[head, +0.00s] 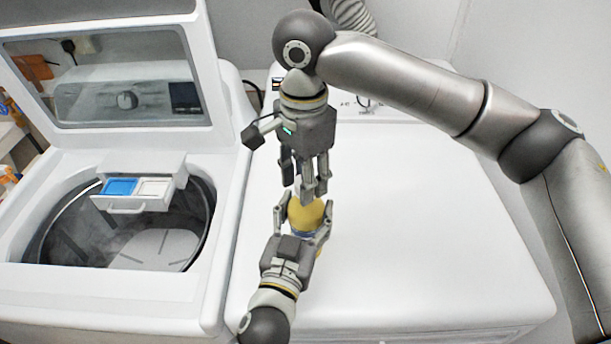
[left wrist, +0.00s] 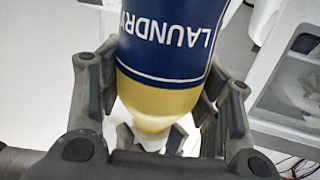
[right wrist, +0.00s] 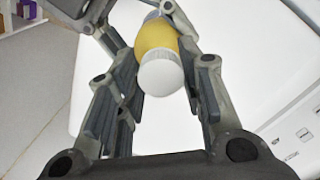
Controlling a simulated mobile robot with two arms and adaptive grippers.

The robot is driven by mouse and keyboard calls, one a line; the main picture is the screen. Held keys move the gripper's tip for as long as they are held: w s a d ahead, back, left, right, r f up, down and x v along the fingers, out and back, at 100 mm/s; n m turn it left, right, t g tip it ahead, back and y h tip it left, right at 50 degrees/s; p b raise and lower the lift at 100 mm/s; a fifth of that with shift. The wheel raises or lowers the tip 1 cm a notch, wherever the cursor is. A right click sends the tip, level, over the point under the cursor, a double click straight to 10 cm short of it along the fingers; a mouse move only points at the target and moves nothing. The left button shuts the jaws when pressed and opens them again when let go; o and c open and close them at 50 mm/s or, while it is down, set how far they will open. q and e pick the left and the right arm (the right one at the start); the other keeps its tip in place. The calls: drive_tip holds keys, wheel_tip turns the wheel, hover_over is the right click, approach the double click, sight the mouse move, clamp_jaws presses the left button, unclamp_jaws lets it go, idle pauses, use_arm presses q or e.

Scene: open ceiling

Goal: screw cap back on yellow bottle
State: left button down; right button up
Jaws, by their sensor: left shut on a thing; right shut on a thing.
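The yellow bottle (head: 306,214) stands upright on the white washer top, with its shoulder showing between my grippers. In the left wrist view the bottle (left wrist: 158,100) shows its dark blue label reading "LAUNDRY". My left gripper (head: 304,222) is shut around the bottle's body from the near side. My right gripper (head: 309,190) points down from above, with its fingers at the bottle's top. In the right wrist view the white cap (right wrist: 161,76) is at the bottle's top between the right fingers, which are shut on it. Whether its thread is engaged cannot be seen.
The bottle stands on a closed white washer top (head: 430,220) with much clear room to the right. To the left is an open washer (head: 130,225) with a raised lid (head: 110,80) and a pulled-out detergent drawer (head: 140,190).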

drive_tip(key=m, duration=0.8)
drive_tip(key=shift+w, duration=0.2)
drive_tip(key=o, duration=0.7)
drive_tip(key=shift+c, duration=0.2)
drive_tip(key=shift+r, duration=2.25)
drive_tip(key=shift+a, duration=0.1)
drive_tip(key=shift+c, duration=0.5)
